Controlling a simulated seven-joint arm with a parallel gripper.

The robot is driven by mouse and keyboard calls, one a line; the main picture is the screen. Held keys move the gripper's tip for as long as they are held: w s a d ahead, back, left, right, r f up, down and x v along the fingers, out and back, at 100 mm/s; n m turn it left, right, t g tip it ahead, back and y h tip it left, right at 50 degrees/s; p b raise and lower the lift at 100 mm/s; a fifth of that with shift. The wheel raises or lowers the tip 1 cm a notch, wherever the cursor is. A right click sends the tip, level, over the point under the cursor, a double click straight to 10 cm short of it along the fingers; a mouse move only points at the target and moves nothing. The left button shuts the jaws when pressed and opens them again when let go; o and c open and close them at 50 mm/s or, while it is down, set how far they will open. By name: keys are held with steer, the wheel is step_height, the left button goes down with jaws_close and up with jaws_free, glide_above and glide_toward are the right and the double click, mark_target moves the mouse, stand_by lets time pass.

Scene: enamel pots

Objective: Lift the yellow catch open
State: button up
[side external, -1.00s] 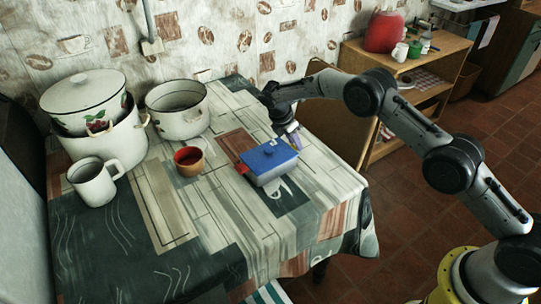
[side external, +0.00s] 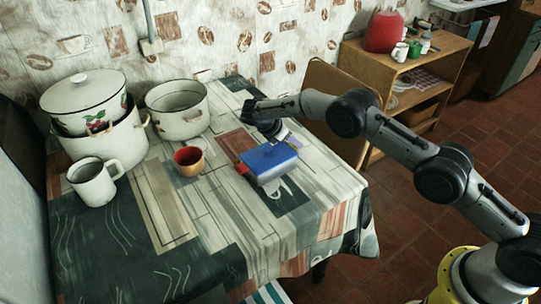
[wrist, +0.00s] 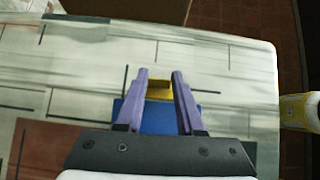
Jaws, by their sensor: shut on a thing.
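The blue box (side external: 268,162) sits on the table, with a small red part (side external: 242,168) at its left end. In the wrist view the blue box (wrist: 160,119) shows between my fingers. The yellow catch (wrist: 159,89) lies between the two purple fingertips. My gripper (wrist: 159,76) is shut on the yellow catch. In the side view my gripper (side external: 291,140) is at the far right edge of the box. The catch is hidden there behind the box and gripper. How far the catch is raised cannot be told.
A red and tan cup (side external: 188,161) stands left of the box. A white mug (side external: 93,183), a lidded enamel pot (side external: 100,142) and an open pot (side external: 179,112) stand farther left. The table's front (side external: 210,250) is clear. A yellow-labelled item (wrist: 297,111) is beyond the table edge.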

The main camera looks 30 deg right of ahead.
steer(key=shift+a+h, duration=0.15)
steer(key=shift+h, duration=0.65)
steer(key=shift+a+r+h, duration=0.1)
steer(key=shift+h, duration=0.9)
